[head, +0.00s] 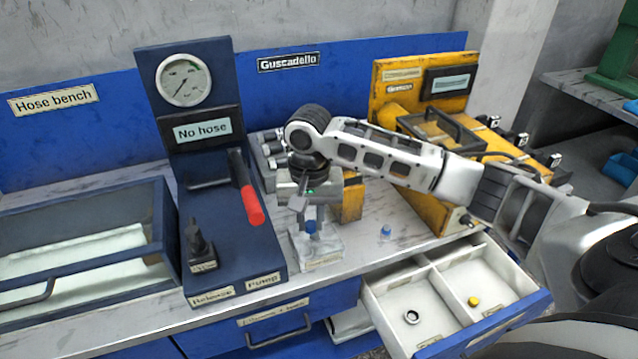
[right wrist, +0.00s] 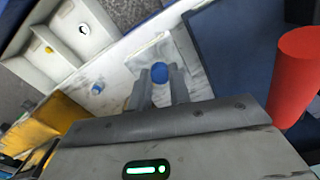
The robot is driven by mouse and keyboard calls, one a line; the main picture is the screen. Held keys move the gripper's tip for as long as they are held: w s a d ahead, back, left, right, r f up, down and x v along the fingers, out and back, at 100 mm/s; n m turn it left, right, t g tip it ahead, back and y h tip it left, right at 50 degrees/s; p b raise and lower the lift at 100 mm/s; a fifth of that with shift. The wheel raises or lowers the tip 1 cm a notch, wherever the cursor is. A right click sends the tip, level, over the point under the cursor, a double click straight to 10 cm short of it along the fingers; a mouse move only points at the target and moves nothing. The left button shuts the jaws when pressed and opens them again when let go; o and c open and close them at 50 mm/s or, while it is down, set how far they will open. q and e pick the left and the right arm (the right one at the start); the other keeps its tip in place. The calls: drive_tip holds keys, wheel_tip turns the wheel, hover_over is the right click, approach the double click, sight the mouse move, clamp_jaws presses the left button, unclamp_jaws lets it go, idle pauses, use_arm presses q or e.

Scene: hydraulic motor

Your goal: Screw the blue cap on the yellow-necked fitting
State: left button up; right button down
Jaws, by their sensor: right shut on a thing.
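My right gripper (head: 310,216) points down over a small pale stand (head: 318,257) on the bench. It is shut on a blue cap (head: 311,227), whose round blue top shows between the fingertips in the right wrist view (right wrist: 159,72). The cap is at the stand's top, but I cannot tell whether it is seated on a fitting. No yellow neck shows there; the fingers and cap cover that spot. A second small blue-topped piece (head: 386,232) stands on the bench to the right, also in the right wrist view (right wrist: 97,88). My left gripper is not in view.
An open drawer (head: 375,304) at front right holds a dark ring (head: 411,317) and a yellow piece (head: 474,301). The blue pump unit (head: 240,268) with a red-gripped lever (head: 250,204) stands left of the stand. A yellow machine (head: 425,207) stands at right.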

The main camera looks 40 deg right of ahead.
wheel_tip(320, 180, up, 4)
drive_tip(key=w+d+m, duration=0.2)
drive_tip(key=w+d, duration=0.1)
drive_tip(key=shift+m, duration=0.3)
drive_tip(key=shift+s+f, duration=0.1)
drive_tip(key=shift+f, duration=2.45)
drive_tip(key=shift+f, duration=0.4)
drive_tip(key=shift+a, duration=0.1)
drive_tip(key=m, duration=0.5)
drive_tip(key=shift+s+f+m, duration=0.1)
drive_tip(key=shift+f+m, duration=0.05)
drive_tip(key=shift+m, duration=0.15)
drive_tip(key=shift+m, duration=0.5)
drive_tip(key=m, duration=0.4)
drive_tip(key=shift+f+m, duration=0.1)
drive_tip(key=shift+m, duration=0.3)
